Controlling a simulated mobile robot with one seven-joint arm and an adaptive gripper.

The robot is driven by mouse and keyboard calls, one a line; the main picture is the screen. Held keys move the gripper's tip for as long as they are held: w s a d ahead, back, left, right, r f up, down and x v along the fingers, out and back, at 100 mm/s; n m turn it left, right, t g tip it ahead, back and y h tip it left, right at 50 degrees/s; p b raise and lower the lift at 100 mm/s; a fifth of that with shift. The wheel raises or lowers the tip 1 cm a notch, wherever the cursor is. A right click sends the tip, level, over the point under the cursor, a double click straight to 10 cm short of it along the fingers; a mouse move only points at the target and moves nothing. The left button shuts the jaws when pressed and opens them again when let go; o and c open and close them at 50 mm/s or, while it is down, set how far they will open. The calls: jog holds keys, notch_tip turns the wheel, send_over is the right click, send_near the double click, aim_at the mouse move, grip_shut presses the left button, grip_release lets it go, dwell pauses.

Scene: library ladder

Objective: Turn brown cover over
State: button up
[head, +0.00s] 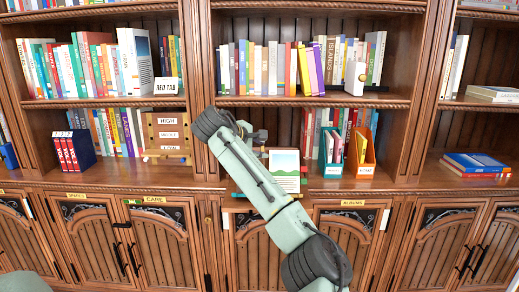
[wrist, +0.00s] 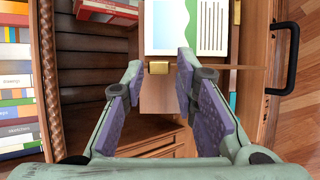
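A picture page (head: 284,168) with green hills and lines of text stands upright on the lower middle shelf, partly behind my arm. It also shows in the wrist view (wrist: 188,25). Beside it a flat brown panel (wrist: 158,98), which looks like the brown cover, extends toward my gripper, with a gold tab (wrist: 158,67) at the page's edge. I cannot tell whether the panel joins the page. My gripper (wrist: 160,72) is open, its purple-padded fingers spread around the tab's position in the picture; contact cannot be told. In the head view my arm hides the panel.
An orange file box (head: 361,152) and a teal one (head: 332,152) stand right of the page. A brown board (head: 167,132) labelled HIGH, MIDDLE, LOW stands left. Shelves hold books above, and cabinet doors lie below. A black handle (wrist: 288,60) is at right in the wrist view.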

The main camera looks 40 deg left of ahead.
jog(key=v, duration=1.1)
